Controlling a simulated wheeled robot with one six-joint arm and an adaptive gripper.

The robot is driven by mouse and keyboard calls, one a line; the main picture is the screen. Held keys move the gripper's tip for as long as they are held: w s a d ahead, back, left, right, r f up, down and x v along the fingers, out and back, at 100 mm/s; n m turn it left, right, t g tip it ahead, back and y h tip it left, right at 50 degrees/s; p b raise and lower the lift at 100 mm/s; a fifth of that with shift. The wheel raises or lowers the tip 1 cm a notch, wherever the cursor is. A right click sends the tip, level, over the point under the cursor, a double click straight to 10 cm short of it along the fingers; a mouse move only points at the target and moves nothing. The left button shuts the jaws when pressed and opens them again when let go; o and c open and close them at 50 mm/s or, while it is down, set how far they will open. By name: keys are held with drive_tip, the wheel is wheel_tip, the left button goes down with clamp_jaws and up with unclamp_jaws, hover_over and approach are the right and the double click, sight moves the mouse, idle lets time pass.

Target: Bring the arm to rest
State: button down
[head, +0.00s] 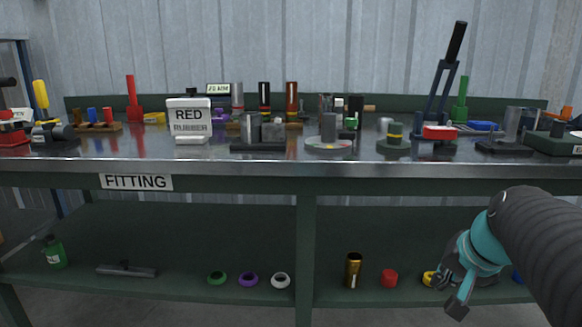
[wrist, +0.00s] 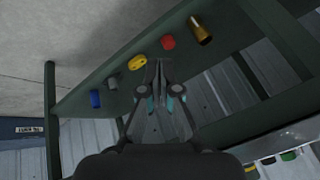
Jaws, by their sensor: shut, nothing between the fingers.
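My arm reaches in from the right of the head view, in front of the bench's lower shelf. My gripper is hard to make out there, as its end points down and partly away near the yellow ring. In the wrist view my gripper (wrist: 159,68) is shut, with its fingertips together and nothing between them. Its tips appear close to the yellow ring (wrist: 137,62) on the lower shelf, but I cannot tell the gap. The arm hides part of the shelf's right side in the head view.
The workbench (head: 240,168) with a FITTING label (head: 136,182) carries many tools and a RED sign (head: 188,120). On its lower shelf (head: 190,235) stand a gold cylinder (head: 353,270), a red cap (head: 389,278), several rings and a green bottle (head: 55,252). Floor shows at the lower edge.

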drive_tip(key=s+a+f+n+p, duration=0.2)
drive_tip(key=s+a+n, duration=0.5)
drive_tip(key=s+a, duration=0.4)
drive_tip(key=shift+s+a+f+g, duration=0.15)
drive_tip(key=shift+s+f+g, duration=0.15)
drive_tip(key=shift+s+f, duration=0.45)
drive_tip(key=shift+w, duration=0.1)
idle(2.0)
